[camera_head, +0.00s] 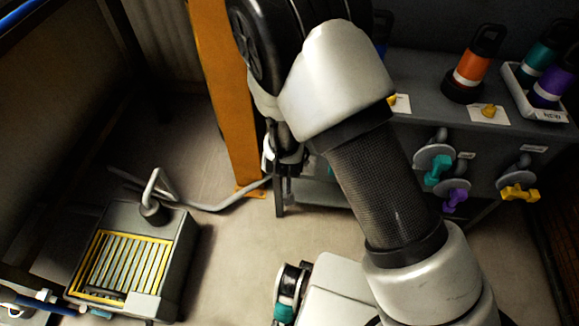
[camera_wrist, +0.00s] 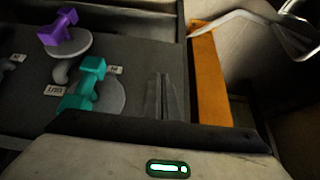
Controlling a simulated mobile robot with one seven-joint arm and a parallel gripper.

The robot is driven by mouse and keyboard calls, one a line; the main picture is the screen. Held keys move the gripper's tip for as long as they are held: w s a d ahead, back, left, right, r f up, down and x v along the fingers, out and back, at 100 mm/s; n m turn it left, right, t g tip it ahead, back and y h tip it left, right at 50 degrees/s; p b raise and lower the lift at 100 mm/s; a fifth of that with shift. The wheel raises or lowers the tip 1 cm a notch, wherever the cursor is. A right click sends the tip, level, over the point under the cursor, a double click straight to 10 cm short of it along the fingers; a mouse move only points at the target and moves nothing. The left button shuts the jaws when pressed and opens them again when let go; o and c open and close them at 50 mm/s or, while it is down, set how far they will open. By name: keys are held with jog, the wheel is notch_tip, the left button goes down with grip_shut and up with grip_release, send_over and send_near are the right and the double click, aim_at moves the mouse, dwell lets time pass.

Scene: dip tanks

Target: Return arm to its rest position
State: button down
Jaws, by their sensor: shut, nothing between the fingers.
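My arm, white with a dark mesh link, reaches up from the lower right of the head view and bends down at the top middle. My gripper (camera_head: 279,212) points downward in front of the orange post, left of the grey bench. Its narrow fingers also show in the wrist view (camera_wrist: 166,100), close together with nothing between them. In the wrist view the gripper is beside a teal valve handle (camera_wrist: 85,84), with a visible gap. A purple valve handle (camera_wrist: 57,27) is farther off. My arm hides part of the bench in the head view.
The grey bench (camera_head: 420,75) carries an orange canister (camera_head: 473,62) and a white tray (camera_head: 540,104) with teal and purple canisters. Valve handles stick out from its front. An orange post (camera_head: 222,90) stands behind my gripper. A yellow-grated box (camera_head: 180,265) is at lower left, with clear floor beside it.

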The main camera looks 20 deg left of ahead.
jog(key=shift+s, duration=0.1)
dwell(0.5)
jog(key=d+r+y, duration=0.1)
jog(key=d+r, duration=0.4)
jog(key=r, duration=0.4)
jog(key=d+r+m+g, duration=0.1)
jog(key=d+r, duration=0.3)
jog(key=r, duration=0.5)
jog(key=d+r+y, duration=0.1)
jog(key=d+r, duration=0.4)
jog(key=r, duration=0.4)
jog(key=s+d+r+m+h, duration=0.1)
jog(key=s+d+r+h, duration=0.1)
jog(key=s+d+r, duration=0.45)
jog(key=s+d+r+m+h, duration=0.1)
jog(key=s+d+r, duration=0.3)
jog(key=s+d, duration=0.6)
notch_tip(320, 180, up, 19)
jog(key=w+d+p, duration=0.1)
jog(key=w+p, duration=0.1)
jog(key=p, duration=1.6)
jog(key=shift+d+f, duration=0.2)
jog(key=shift+d, duration=0.05)
